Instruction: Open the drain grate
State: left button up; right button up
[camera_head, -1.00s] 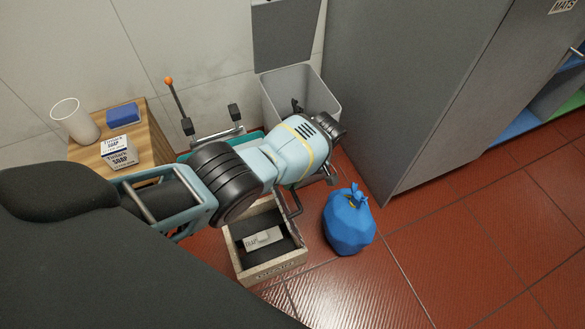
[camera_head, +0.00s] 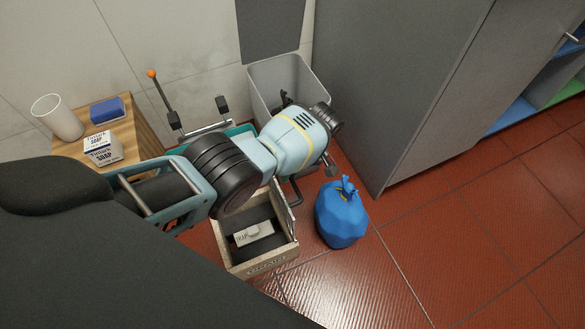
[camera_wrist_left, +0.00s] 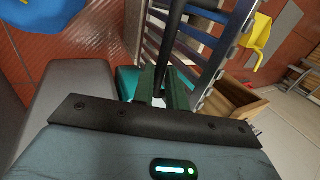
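In the left wrist view the slatted metal grate (camera_wrist_left: 207,47) is tilted up. A dark handle bar (camera_wrist_left: 172,20) runs down between the green fingers of my left gripper (camera_wrist_left: 163,88), which appear closed around it. In the head view the left wrist hangs over the drain's back right and hides the fingertips. My right gripper is not seen.
A blue bag (camera_head: 341,214) sits right of the drain. A grey bin (camera_head: 295,82) stands behind my wrist, with a grey cabinet (camera_head: 390,90) to its right. A wooden stand (camera_head: 130,132) holds a cup, a soap box and a blue sponge. Red floor at front right is clear.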

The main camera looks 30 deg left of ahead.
pick_arm(q)
jog(key=o, duration=0.3)
jog(key=shift+s+a+f, duration=0.1)
jog(key=shift+a+f, duration=0.05)
jog(key=shift+f, duration=0.05)
jog(key=shift+o, duration=0.2)
jog(key=shift+r, duration=0.15)
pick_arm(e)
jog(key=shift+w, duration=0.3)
pick_arm(q)
jog(key=p+v, duration=0.1)
jog(key=v, duration=0.6)
jog(key=shift+w+d+r, duration=0.2)
jog(key=shift+r, duration=0.15)
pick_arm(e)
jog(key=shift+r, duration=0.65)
